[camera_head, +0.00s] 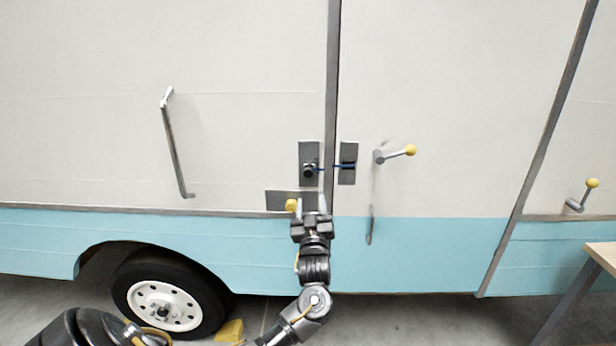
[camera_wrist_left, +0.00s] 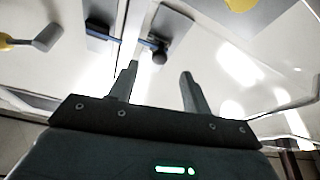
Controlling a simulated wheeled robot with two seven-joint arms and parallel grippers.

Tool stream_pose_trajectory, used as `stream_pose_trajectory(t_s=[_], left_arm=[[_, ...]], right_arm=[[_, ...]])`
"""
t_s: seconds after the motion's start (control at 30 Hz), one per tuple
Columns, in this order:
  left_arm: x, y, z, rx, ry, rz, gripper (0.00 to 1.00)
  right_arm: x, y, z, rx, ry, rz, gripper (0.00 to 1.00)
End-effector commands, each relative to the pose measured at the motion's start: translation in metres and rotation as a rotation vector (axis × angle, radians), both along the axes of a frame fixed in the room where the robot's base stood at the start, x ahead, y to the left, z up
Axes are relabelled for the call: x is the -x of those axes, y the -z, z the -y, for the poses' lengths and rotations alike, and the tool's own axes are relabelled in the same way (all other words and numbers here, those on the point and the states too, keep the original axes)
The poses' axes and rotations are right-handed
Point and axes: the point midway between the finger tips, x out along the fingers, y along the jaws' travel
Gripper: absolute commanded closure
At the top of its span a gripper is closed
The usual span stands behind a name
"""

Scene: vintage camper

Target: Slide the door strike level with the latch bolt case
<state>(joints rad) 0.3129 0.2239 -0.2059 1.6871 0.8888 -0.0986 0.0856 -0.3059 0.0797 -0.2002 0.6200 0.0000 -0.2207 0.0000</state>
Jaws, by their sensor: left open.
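The door strike, a dark block with a round knob (camera_head: 310,170), sits on a grey upright plate left of the door seam. Its blue mark points right. The latch bolt case (camera_head: 348,165) is a dark block on a second grey plate right of the seam. Its blue mark looks slightly higher than the strike's. My left gripper (camera_head: 312,201) is open and empty just below the strike. In the left wrist view, the strike's knob (camera_wrist_left: 160,57) shows ahead of the gap between the fingertips (camera_wrist_left: 158,70), apparently apart from them. The case (camera_wrist_left: 97,28) is at left there.
A yellow knob (camera_head: 291,205) on a lower grey plate is close beside the left finger. A yellow-tipped lever (camera_head: 395,154) sticks out right of the case. A long grab handle (camera_head: 175,145) is farther left. A wooden table (camera_head: 603,257) stands at lower right.

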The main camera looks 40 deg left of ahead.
Motion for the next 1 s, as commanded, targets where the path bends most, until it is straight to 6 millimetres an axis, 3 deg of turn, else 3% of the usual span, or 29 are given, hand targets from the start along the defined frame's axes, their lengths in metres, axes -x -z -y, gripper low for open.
stream_pose_trajectory(t_s=[0.1,0.33,0.7,1.0], left_arm=[[0.004,-0.016,-0.003,0.008,-0.012,0.043,0.52],[-0.003,-0.022,-0.009,0.008,-0.013,0.045,0.52],[-0.048,-0.047,-0.051,0.006,-0.014,0.041,0.52],[-0.069,-0.055,-0.069,0.009,-0.012,0.042,0.52]], right_arm=[[0.004,0.001,0.000,0.000,0.000,-0.006,1.00],[-0.003,-0.004,0.000,0.001,0.000,0.002,1.00],[-0.007,-0.023,0.000,0.000,0.000,0.009,1.00],[-0.006,-0.029,0.000,0.000,0.000,0.008,1.00]])
